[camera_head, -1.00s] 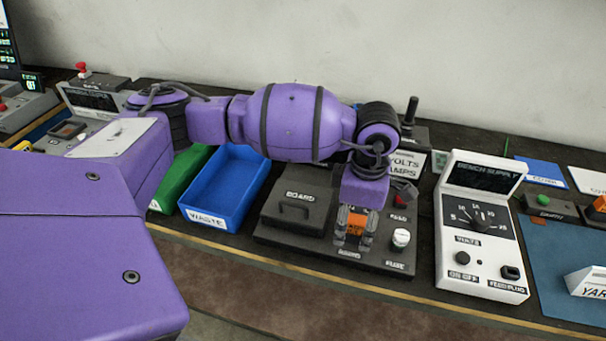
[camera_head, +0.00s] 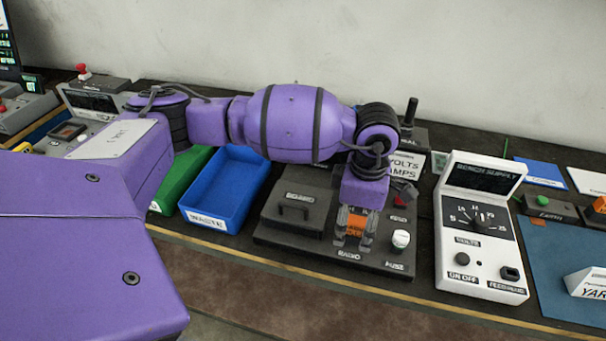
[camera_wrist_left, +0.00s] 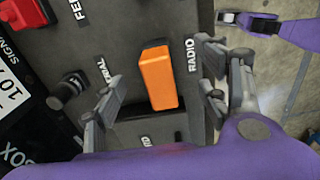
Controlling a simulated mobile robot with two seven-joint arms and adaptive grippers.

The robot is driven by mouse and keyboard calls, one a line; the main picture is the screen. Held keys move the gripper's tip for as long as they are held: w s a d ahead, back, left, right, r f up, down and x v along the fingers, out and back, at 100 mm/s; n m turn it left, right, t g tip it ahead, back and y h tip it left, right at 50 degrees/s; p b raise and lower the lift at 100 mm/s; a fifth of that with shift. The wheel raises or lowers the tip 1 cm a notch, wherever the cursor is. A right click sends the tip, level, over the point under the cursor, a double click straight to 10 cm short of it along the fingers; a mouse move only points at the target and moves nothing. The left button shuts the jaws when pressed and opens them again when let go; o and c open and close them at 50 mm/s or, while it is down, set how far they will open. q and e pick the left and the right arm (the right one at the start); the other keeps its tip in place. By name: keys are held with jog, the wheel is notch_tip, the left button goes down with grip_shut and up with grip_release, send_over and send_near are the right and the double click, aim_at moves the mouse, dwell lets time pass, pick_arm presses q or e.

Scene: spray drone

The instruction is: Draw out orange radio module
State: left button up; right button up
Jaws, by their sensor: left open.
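The orange radio module (camera_head: 354,224) stands in the dark panel (camera_head: 383,265) above the RADIO label. In the left wrist view the orange radio module (camera_wrist_left: 158,78) is a rounded block beside a dark slot. My left gripper (camera_head: 354,238) points down over it, and in the left wrist view the fingers (camera_wrist_left: 160,95) are spread on either side of the module. The gripper is open, with gaps between the fingers and the block. My gripper hides part of the module in the head view. My right gripper is not identified at work here.
On the panel are a guard box with a handle (camera_head: 296,210), a white knob (camera_head: 400,240) and a red part (camera_head: 400,200). The blue waste bin (camera_head: 207,219) stands left, a green bin (camera_head: 165,201) beyond it. The white bench supply (camera_head: 480,235) stands right.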

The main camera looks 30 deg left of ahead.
aim_at(358, 219)
jog(key=shift+w+a+r, duration=0.1)
pick_arm(q)
grip_shut()
dwell(0.5)
jog(key=shift+r, duration=0.1)
jog(key=shift+r+p, duration=0.35)
jog(key=shift+r, duration=0.35)
jog(key=shift+r+p, duration=0.55)
jog(key=shift+r, duration=0.8)
jog(key=shift+r+p, duration=0.35)
jog(key=shift+r, duration=0.6)
pick_arm(e)
jog(key=shift+t, duration=0.5)
jog(key=shift+w+r, duration=0.85)
jog(key=shift+r, duration=0.25)
jog(key=shift+w+r, duration=0.8)
jog(key=shift+r, duration=0.25)
